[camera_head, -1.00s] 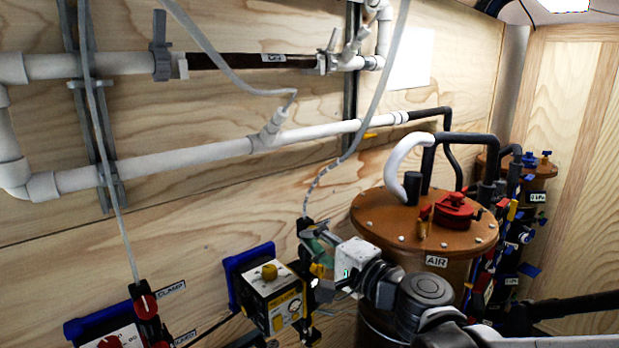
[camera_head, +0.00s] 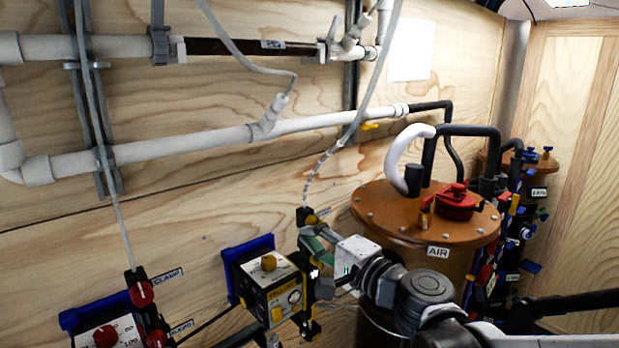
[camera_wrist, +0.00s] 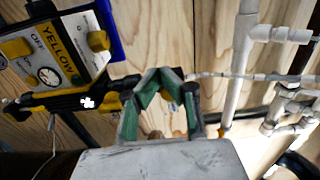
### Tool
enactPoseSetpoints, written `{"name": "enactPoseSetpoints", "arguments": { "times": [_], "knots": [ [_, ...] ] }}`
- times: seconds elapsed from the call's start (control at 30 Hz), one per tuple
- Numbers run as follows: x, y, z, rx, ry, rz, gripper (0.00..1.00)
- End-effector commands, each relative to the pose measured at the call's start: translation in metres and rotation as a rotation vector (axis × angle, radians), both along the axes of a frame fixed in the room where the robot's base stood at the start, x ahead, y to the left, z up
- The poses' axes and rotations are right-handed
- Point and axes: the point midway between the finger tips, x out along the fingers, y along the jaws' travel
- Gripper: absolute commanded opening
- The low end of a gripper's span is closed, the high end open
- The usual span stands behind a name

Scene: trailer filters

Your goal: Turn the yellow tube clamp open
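The yellow pump box (camera_head: 270,292) is on the wooden wall in the lower middle of the head view. In the wrist view the box (camera_wrist: 58,55) shows its YELLOW label at the upper left. A black upright bar (camera_head: 310,322) stands beside it, carrying the tube clamp. A small yellow part, seemingly the clamp's handle (camera_wrist: 168,97), shows between my fingers in the wrist view. My gripper (camera_head: 308,235) is at the bar's upper end. In the wrist view its green-padded fingers (camera_wrist: 164,78) lean together around that part. Whether they touch it is hidden.
A clear tube (camera_head: 318,172) runs up from the bar. The brown AIR tank (camera_head: 390,212) stands right of my gripper. A red-knobbed clamp panel (camera_head: 142,292) is at the lower left. White pipes (camera_head: 200,143) cross the wall above.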

Motion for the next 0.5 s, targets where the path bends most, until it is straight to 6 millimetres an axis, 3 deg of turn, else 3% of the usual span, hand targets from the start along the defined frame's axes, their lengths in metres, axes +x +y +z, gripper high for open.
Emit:
{"name": "enactPoseSetpoints", "arguments": {
  "times": [0.5],
  "knots": [
    [-0.0043,0.0048,-0.0043,0.000,0.000,-0.001,0.00]
  ]
}}
